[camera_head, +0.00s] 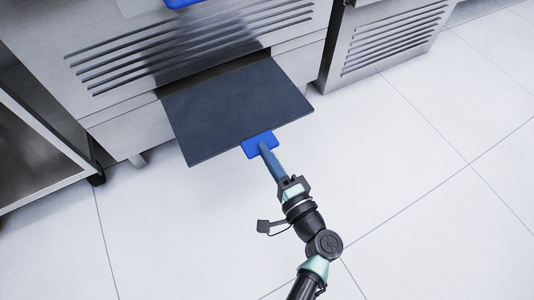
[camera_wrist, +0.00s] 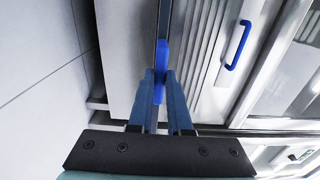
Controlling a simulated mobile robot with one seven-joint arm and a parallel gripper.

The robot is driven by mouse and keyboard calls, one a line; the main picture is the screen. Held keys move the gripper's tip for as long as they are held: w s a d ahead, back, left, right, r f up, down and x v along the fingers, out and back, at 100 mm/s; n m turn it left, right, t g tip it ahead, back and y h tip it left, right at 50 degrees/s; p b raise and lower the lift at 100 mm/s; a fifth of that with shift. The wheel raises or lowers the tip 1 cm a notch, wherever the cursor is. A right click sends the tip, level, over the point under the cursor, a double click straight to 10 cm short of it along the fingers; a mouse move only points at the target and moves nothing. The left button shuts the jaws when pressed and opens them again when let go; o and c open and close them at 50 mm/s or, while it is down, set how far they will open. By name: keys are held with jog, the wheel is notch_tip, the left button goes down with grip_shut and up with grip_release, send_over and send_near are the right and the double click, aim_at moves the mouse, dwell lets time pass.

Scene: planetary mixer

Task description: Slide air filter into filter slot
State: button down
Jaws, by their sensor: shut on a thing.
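The air filter (camera_head: 235,108) is a flat dark grey panel with a blue tab (camera_head: 251,151) on its near edge. In the wrist view the filter (camera_wrist: 164,22) shows nearly edge-on, with its blue tab (camera_wrist: 161,52) between my fingers. My gripper (camera_head: 264,148) is shut on the blue tab; it also shows in the wrist view (camera_wrist: 160,78). The filter's far edge meets the steel cabinet front just below the louvres (camera_head: 190,45). The filter slot is mostly hidden behind the panel, so I cannot tell how far in the filter sits. Much of the filter sticks out over the floor.
A second louvred steel cabinet (camera_head: 385,42) stands to the right. An open steel frame on a black caster (camera_head: 96,179) stands at the left. A blue door handle (camera_wrist: 238,45) shows in the wrist view. The tiled floor (camera_head: 430,190) in front is clear.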

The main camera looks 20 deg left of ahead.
aim_at(240, 112)
jog(key=shift+b+x, duration=0.9)
jog(key=shift+x, duration=1.35)
jog(key=shift+b+x, duration=1.05)
jog(key=shift+x, duration=1.2)
jog(key=shift+f, duration=0.1)
jog(key=shift+b+x, duration=1.2)
jog(key=shift+x, duration=1.05)
